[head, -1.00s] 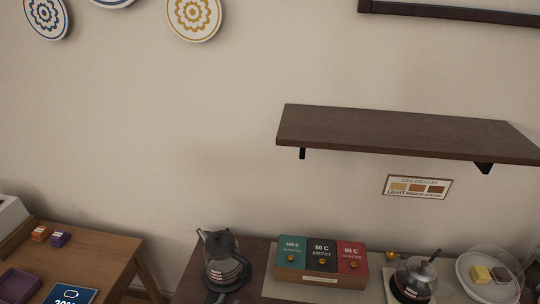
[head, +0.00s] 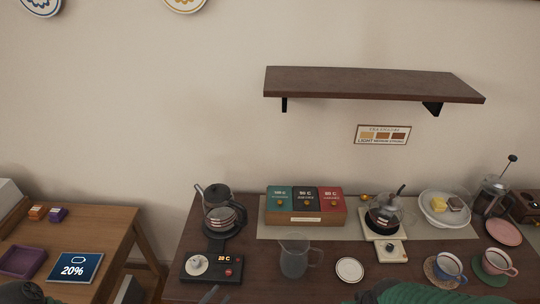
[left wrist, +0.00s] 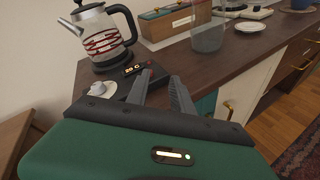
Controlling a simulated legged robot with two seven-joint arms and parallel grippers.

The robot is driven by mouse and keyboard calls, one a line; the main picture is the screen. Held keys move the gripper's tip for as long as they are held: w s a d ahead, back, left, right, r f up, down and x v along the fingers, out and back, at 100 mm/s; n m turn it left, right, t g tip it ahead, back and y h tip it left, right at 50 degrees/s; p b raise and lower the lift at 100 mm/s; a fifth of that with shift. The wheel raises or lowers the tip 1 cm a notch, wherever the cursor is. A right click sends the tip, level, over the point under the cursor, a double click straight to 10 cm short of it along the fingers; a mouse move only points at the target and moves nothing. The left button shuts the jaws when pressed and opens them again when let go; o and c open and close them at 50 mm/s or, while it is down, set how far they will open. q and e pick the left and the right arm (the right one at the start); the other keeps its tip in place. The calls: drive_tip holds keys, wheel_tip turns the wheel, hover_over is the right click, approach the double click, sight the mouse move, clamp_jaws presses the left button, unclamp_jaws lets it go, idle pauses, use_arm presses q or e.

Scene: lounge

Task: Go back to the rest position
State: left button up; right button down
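My left gripper (left wrist: 160,80) shows in the left wrist view with its two grey fingers apart and nothing between them. It is in front of the counter's edge, near the kettle base. In the head view only the tips of my left gripper (head: 212,294) show at the bottom edge. A green part of my right arm shows at the bottom right of the head view; whether its fingers are open is not visible.
The dark counter (head: 335,288) holds a kettle (head: 222,218), its control base (head: 226,266), a glass pitcher (head: 294,259), a tea box (head: 305,212), a teapot (head: 384,216) and two cups. A side table (head: 105,228) stands left. A shelf (head: 370,85) hangs above.

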use_arm(q)
drive_tip(key=s+a+f+m+g+y, duration=0.3)
drive_tip(key=a+m+g+y, duration=0.35)
drive_tip(key=m, duration=0.95)
drive_tip(key=s+d+r+m+g, duration=0.1)
drive_tip(key=s+r+m+g, duration=0.3)
drive_tip(key=r+m, duration=0.5)
wheel_tip(320, 180, up, 3)
drive_tip(key=shift+s+d+f+m, duration=0.2)
drive_tip(key=shift+s+d+m, duration=0.1)
drive_tip(key=shift+s, duration=0.7)
drive_tip(key=shift+a, duration=0.1)
